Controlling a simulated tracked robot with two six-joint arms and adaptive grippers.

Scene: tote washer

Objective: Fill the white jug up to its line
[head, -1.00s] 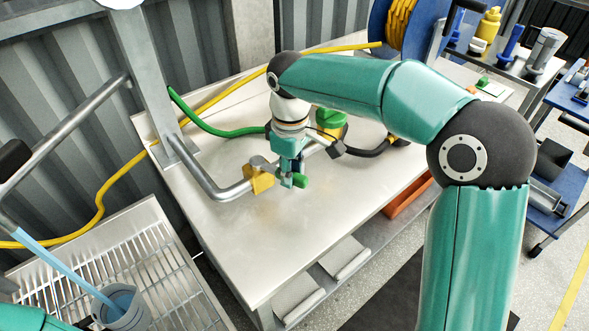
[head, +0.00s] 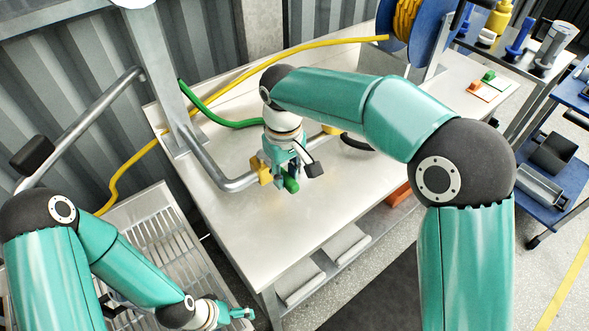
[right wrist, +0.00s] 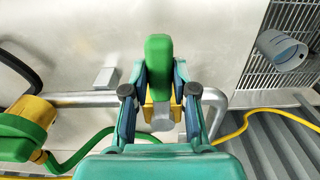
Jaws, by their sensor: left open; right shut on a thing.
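My right gripper (head: 289,180) is shut on the green lever (head: 291,185) of a yellow valve (head: 261,169) on the grey pipe. In the right wrist view the lever (right wrist: 158,60) sits between the two fingers and lies across the pipe. The white jug (right wrist: 281,50) shows in the right wrist view at the top right, on the slatted grate, with a short blue mark on its side; I see no stream beside it there. Its water level does not show. In the head view my left arm hides the jug. My left gripper (head: 245,312) is open and empty over the grate's right edge.
A second valve (right wrist: 22,130), yellow and green, stands on the pipe with a green hose (head: 222,122). A black-ended spout (head: 32,157) rises above the slatted grate (head: 165,235). A yellow hose runs behind. The white bench top (head: 250,225) is clear in front.

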